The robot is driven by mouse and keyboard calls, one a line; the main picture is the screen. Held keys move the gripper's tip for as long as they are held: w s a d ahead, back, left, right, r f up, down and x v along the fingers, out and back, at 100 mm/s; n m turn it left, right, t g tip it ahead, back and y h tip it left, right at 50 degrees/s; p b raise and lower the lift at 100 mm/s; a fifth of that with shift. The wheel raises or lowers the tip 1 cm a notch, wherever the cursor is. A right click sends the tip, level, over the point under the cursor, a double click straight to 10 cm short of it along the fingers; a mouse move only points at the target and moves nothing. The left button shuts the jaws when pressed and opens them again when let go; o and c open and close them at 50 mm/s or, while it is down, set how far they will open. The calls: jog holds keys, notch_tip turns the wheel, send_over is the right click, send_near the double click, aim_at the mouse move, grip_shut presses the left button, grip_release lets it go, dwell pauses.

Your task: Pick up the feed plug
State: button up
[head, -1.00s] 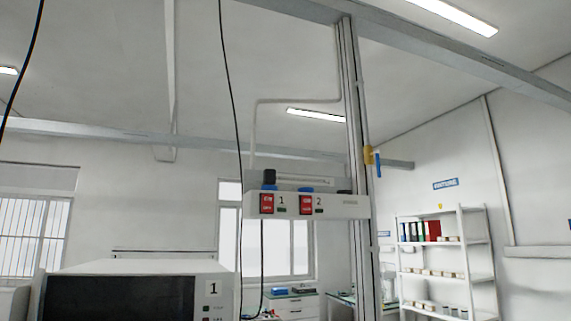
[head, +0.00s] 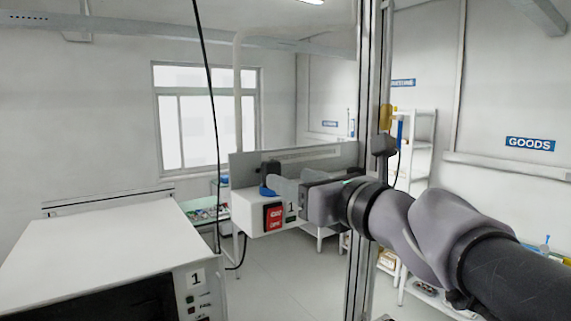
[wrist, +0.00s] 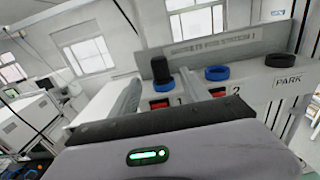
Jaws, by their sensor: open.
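The feed plug (head: 269,168) is black and stands upright in the blue socket ring at position 1 on top of the white socket box (head: 246,218). A red switch (head: 273,217) marked 1 is on the box front. In the wrist view the plug (wrist: 160,68) shows just beyond and between the fingertips. My gripper (wrist: 160,80) is open, and its two pale fingers point at the plug. In the head view my gripper (head: 283,184) is close to the plug's right side. I cannot tell whether a finger touches it.
A grey plate (wrist: 220,42) rises behind the sockets. A metal post (head: 366,120) is beside my arm. A white cabinet marked 1 (head: 115,240) is at left, and a black cable (head: 207,90) hangs down.

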aim_at(270, 172)
jog(key=x, duration=0.3)
jog(key=shift+w+a+f, duration=0.1)
jog(key=shift+w+a, duration=0.15)
jog(key=shift+a, duration=0.05)
jog(key=shift+w+a+p, duration=0.15)
jog(key=shift+w+p, duration=0.1)
jog(key=shift+p, duration=0.2)
jog(key=p+x, duration=0.1)
jog(key=x, duration=0.4)
jog(key=shift+f, duration=0.1)
jog(key=shift+s, duration=0.25)
jog(key=shift+c, duration=0.4)
jog(key=shift+s+d, duration=0.2)
jog(key=shift+d, duration=0.05)
jog(key=c, duration=0.4)
jog(key=shift+w, duration=0.1)
grip_shut()
